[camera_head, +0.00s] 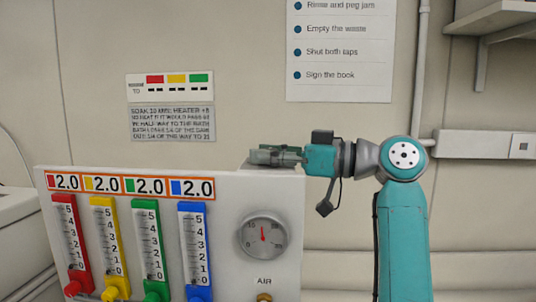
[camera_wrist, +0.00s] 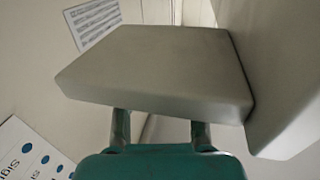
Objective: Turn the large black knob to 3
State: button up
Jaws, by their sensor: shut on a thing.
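The large black knob does not show in either view; I cannot tell whether it is hidden by my gripper or the pale block. My gripper (camera_head: 270,156) is at the top right edge of the white panel (camera_head: 230,187), pointing left. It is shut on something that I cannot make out. In the wrist view its two fingers (camera_wrist: 160,131) stand apart. Their tips go out of sight behind a pale block (camera_wrist: 160,65). In the head view a low pale block (camera_head: 262,169) sits under the fingers on the panel's top.
The panel holds red, yellow, green and blue scales, several 2.0 labels (camera_head: 130,185), a round dial (camera_head: 263,236) with a red needle, and a brass AIR fitting (camera_head: 264,298). Wall signs (camera_head: 340,50) hang behind. A shelf (camera_head: 495,18) is at the upper right.

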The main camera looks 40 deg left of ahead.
jog(key=o, duration=1.2)
jog(key=shift+c, duration=0.2)
jog(key=shift+d, duration=0.1)
jog(key=v, duration=1.1)
jog(key=shift+w+d, duration=0.2)
jog(key=shift+d, duration=0.15)
